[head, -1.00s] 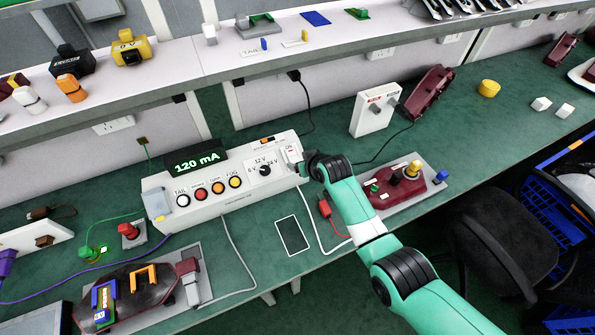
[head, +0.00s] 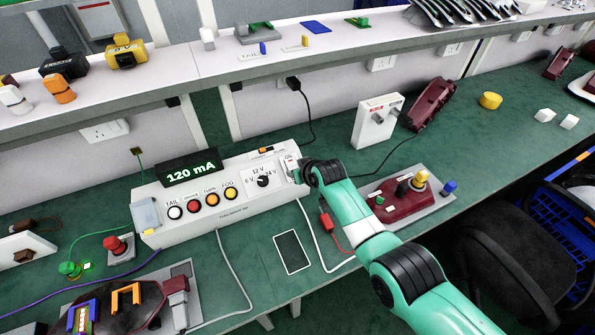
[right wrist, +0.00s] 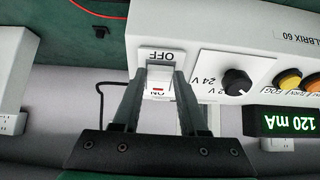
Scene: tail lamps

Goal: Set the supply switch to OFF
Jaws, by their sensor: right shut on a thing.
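The supply switch (right wrist: 158,76) is a white rocker on the right end of the white test box (head: 225,202). In the head view my right gripper (head: 297,172) is at that end of the box and partly covers the switch. The display (head: 191,172) reads 120 mA. I cannot tell the rocker's tilt clearly. My left gripper is not in view.
The voltage knob (head: 263,181) and several coloured buttons sit left of the switch. A white box with sockets (head: 377,123) stands behind my right arm. A red lamp on a grey plate (head: 408,204) lies right of the arm. A dark tablet (head: 292,252) lies in front.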

